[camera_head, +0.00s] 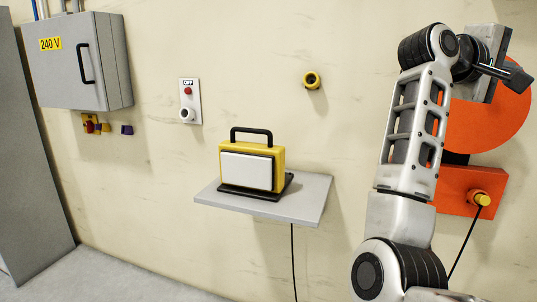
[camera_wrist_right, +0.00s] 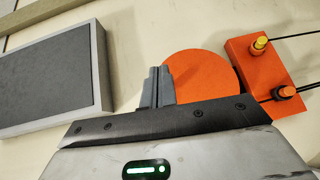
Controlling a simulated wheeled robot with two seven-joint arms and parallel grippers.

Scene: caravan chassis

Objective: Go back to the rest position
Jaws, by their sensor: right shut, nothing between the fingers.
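My right arm (camera_head: 410,130) rises on the right side of the head view, bent at its raised elbow. My right gripper (camera_head: 514,76) is at the upper right, in front of the wall and near the orange disc (camera_head: 505,120). In the right wrist view its two grey fingers (camera_wrist_right: 157,87) are together and empty, with the orange disc (camera_wrist_right: 205,75) behind them. My left gripper is not in view.
A yellow lamp-like box (camera_head: 247,167) stands on a grey wall shelf (camera_head: 310,198). A grey 240 V cabinet (camera_head: 75,62) and a switch panel (camera_head: 190,102) are to the left. An orange box (camera_wrist_right: 265,73) with cables and a grey-framed dark panel (camera_wrist_right: 45,80) flank the disc.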

